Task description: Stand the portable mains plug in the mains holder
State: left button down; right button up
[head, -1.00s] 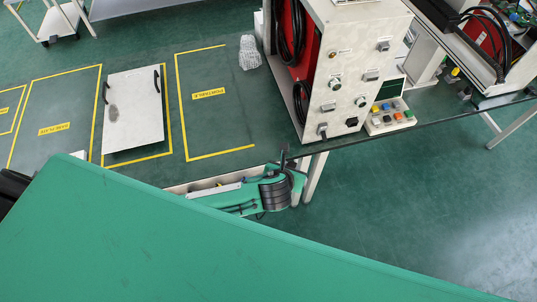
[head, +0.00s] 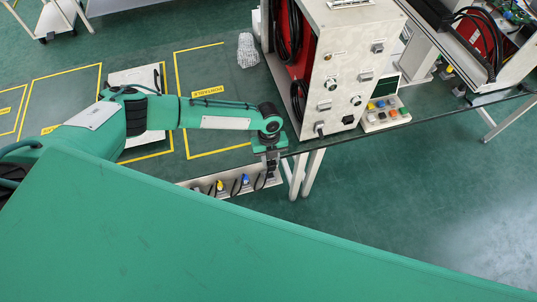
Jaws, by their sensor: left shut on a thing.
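My left arm reaches in from the left over the table, and my left gripper (head: 271,172) points down at the right end of a pale rack along the table's front edge. It is shut on a small dark thing, which I take to be the portable mains plug; the fingers mostly hide it. The rack, which seems to be the mains holder (head: 207,193), carries several plugs with dark leads, among them a yellow one (head: 220,186) and a blue one (head: 245,179). I cannot tell whether the held plug touches the rack. My right gripper is not in view.
A tall pale cabinet (head: 340,75) with sockets and black cables stands right of the gripper. A small box with coloured buttons (head: 385,113) sits beside it. A yellow-outlined area marked PORTABLE (head: 207,91) is partly under my arm. A white plate (head: 135,77) lies farther left.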

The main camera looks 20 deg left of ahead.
pick_arm(q)
jog(key=shift+w+a+r, duration=0.25)
jog(key=shift+a, duration=0.2)
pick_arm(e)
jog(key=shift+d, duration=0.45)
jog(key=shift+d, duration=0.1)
pick_arm(q)
jog(key=b, duration=0.4)
send_near(270, 177)
jog(key=shift+s+f, duration=0.1)
jog(key=shift+s, duration=0.15)
jog(key=shift+f+b, duration=0.85)
jog(key=shift+f, duration=0.15)
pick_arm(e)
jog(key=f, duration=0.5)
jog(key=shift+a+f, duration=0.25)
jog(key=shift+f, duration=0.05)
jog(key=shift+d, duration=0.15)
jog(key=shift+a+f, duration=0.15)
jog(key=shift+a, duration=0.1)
